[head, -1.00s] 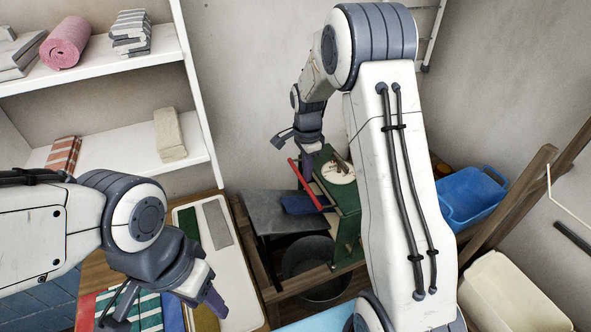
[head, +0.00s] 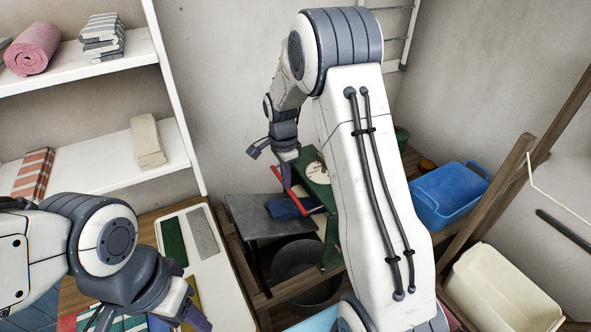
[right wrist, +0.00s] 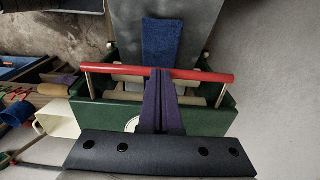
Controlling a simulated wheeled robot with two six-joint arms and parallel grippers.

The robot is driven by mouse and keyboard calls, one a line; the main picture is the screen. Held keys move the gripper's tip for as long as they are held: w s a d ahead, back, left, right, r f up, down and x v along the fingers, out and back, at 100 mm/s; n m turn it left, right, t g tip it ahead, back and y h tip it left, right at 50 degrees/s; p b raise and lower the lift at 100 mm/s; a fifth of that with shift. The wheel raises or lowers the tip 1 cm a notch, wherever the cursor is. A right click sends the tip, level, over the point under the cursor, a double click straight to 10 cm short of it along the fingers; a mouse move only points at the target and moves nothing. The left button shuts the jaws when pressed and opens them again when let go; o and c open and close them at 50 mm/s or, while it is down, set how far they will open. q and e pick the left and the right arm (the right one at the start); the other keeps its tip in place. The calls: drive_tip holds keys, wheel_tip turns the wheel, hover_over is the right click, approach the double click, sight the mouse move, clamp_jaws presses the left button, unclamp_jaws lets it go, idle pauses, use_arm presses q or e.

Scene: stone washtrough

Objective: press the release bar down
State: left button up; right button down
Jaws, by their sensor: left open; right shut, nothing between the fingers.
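The red release bar (head: 305,208) runs across the green wringer (head: 330,252), partly hidden behind my right gripper. In the right wrist view the bar (right wrist: 205,76) spans the green frame (right wrist: 222,122) between two metal arms. My right gripper (head: 287,182) is shut and empty. Its purple fingers (right wrist: 159,75) lie across the middle of the bar in the wrist view. I cannot tell if they touch it. A blue cloth (head: 288,206) lies beside the wringer on the grey board. My left gripper (head: 148,322) is open, low at the left, away from the wringer.
A dark bucket (head: 305,270) stands below the wringer. A blue tub (head: 450,195) and a cream tub (head: 500,290) are at the right. Shelves with towels (head: 149,140) stand at the left. A white tray (head: 222,285) with cloths lies near my left gripper.

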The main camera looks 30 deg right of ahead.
wheel_tip(320, 180, up, 13)
drive_tip(key=a, duration=0.1)
idle(0.7)
